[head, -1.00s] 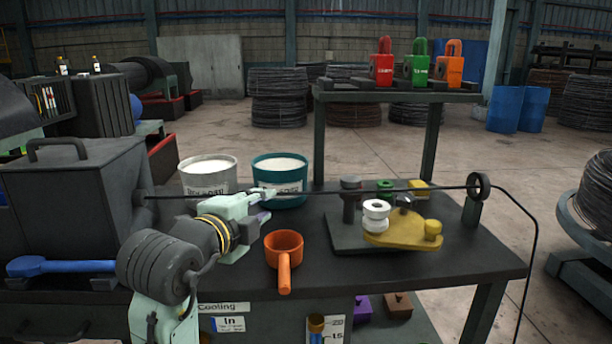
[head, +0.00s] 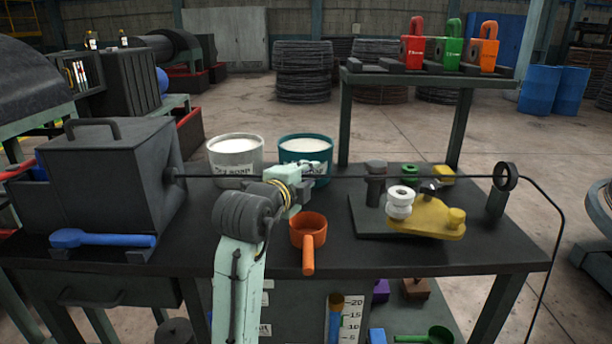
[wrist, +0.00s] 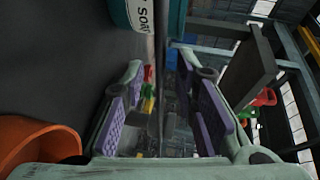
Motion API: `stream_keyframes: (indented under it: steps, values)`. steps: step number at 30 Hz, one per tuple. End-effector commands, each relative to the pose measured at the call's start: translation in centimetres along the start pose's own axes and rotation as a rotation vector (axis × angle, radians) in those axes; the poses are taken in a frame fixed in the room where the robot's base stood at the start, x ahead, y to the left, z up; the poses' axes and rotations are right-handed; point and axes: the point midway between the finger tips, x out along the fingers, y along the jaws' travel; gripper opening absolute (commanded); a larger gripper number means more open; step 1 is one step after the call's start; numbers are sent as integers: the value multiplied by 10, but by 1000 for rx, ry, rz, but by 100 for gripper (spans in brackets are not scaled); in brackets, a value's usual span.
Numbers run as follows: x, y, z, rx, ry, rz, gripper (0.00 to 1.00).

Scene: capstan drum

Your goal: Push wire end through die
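The thin dark wire (head: 420,177) runs level above the bench, from the guide ring (head: 506,177) leftward to the snout (head: 172,174) of the grey box with a handle (head: 105,180). The wire's left end meets the snout; I cannot tell whether it is inside. The die itself is not clearly visible. My gripper (head: 308,170) is at the wire, right of the box and in front of the teal bucket. In the wrist view my gripper (wrist: 160,115) has its purple-padded fingers spread apart, with the wire (wrist: 160,45) running between them and no pad clearly touching it.
A white bucket (head: 236,178) and a teal bucket (head: 304,174) stand behind the wire. An orange ladle (head: 308,230) lies in front of my gripper, with a blue handled tool (head: 100,239) at left. A yellow lever (head: 425,222) and white rollers (head: 400,203) sit right.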

Motion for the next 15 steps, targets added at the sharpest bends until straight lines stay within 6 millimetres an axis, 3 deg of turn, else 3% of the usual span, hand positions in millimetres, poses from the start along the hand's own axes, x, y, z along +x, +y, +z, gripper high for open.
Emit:
stream_keyframes:
  steps: [12, 15]
  values:
    - [0, 0, 0, 0, 0, 0, 0]
    - [0, 0, 0, 0, 0, 0, 0]
